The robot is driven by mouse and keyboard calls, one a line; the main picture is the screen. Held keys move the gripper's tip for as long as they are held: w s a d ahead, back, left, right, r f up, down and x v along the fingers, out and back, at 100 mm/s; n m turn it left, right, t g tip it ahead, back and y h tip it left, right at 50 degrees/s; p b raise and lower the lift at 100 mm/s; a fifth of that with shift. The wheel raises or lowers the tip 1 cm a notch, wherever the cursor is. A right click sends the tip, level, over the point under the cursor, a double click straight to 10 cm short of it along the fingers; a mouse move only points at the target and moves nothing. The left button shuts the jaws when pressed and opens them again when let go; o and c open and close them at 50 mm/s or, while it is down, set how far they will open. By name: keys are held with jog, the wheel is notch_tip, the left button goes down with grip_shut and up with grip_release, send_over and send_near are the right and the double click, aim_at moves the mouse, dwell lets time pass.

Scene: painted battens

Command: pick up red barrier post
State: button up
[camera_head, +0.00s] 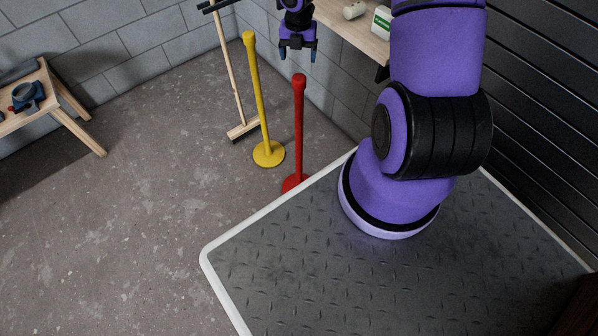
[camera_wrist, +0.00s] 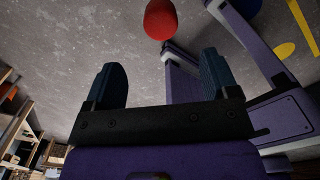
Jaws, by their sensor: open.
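The red barrier post (camera_head: 298,130) stands upright on the floor, and the edge of my platform hides part of its base. Its rounded red top (camera_wrist: 160,19) shows in the wrist view, ahead of and between my fingers. My gripper (camera_head: 297,54) is open and empty, with its fingers pointing down above the post's top. In the wrist view the two dark fingers of my gripper (camera_wrist: 163,85) are apart with nothing between them. There is a gap between the fingertips and the post.
A yellow post (camera_head: 258,100) stands left of the red one, with a wooden push broom (camera_head: 232,75) behind it. A wooden shelf (camera_head: 352,28) with a white-green container (camera_head: 382,22) lies right of my gripper. A low bench (camera_head: 50,100) stands far left. The floor at left is clear.

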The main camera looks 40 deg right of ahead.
aim_at(299, 77)
notch_tip(299, 77, down, 6)
jog(key=shift+r, duration=0.25)
jog(key=shift+d+f, duration=0.15)
jog(key=shift+f, duration=2.8)
jog(key=shift+w, duration=0.1)
grip_shut()
